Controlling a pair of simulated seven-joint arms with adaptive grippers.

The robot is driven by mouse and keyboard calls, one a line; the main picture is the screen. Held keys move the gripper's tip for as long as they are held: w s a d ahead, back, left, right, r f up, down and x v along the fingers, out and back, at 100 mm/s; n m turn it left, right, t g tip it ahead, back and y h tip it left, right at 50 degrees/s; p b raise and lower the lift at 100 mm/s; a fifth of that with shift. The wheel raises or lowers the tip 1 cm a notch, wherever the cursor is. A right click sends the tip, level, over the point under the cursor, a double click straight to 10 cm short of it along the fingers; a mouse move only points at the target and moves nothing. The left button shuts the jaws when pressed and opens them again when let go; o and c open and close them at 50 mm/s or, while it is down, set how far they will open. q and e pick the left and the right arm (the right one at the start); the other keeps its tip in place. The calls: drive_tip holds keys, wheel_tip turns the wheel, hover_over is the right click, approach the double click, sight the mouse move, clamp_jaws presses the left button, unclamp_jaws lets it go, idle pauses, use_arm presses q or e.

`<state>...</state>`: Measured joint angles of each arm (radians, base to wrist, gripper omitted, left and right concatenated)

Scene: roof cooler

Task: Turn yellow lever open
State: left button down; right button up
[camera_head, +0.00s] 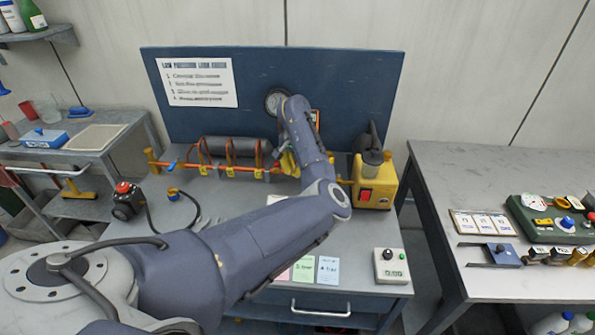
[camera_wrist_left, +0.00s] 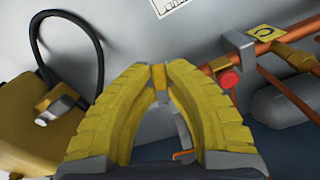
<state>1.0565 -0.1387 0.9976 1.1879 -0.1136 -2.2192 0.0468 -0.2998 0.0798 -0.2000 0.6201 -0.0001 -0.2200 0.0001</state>
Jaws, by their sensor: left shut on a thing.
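My left arm reaches across the bench, and its yellow-fingered left gripper (camera_head: 290,163) is at the copper pipe line, partly hidden behind the wrist. In the left wrist view the ridged yellow fingers (camera_wrist_left: 160,75) converge at the tips. They are shut on a small yellow piece, which looks like the yellow lever (camera_wrist_left: 159,78); most of it is covered by the fingertips. In the head view the lever is hidden by my arm. My right gripper is not seen.
A yellow pump (camera_head: 373,183) stands right of the gripper; a round gauge (camera_head: 276,102) is on the blue back panel (camera_head: 345,80). A red knob (camera_wrist_left: 230,79) is close beside the fingers. A grey control box (camera_head: 391,267) sits at the front right. A side table (camera_head: 440,180) stands right.

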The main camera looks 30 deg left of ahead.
use_arm(q)
drive_tip(key=a+m, duration=0.1)
drive_tip(key=m, duration=0.2)
drive_tip(key=shift+a, duration=0.1)
drive_tip(key=m, duration=0.1)
drive_tip(key=a+m, duration=0.1)
drive_tip(key=m, duration=0.1)
drive_tip(key=shift+w+a, duration=0.2)
drive_tip(key=shift+w, duration=0.05)
drive_tip(key=m, duration=0.2)
drive_tip(key=w+a+m, duration=0.1)
drive_tip(key=m, duration=0.1)
drive_tip(key=shift+a+m, duration=0.1)
drive_tip(key=shift+m, duration=0.2)
drive_tip(key=shift+w+a+m, duration=0.15)
drive_tip(key=shift+w+m, duration=0.05)
drive_tip(key=shift+m, duration=0.45)
drive_tip(key=shift+w+a+m, duration=0.1)
drive_tip(key=shift+w+m, duration=0.1)
drive_tip(key=shift+m, duration=0.45)
drive_tip(key=c, duration=1.4)
unclamp_jaws()
drive_tip(key=shift+o, duration=0.2)
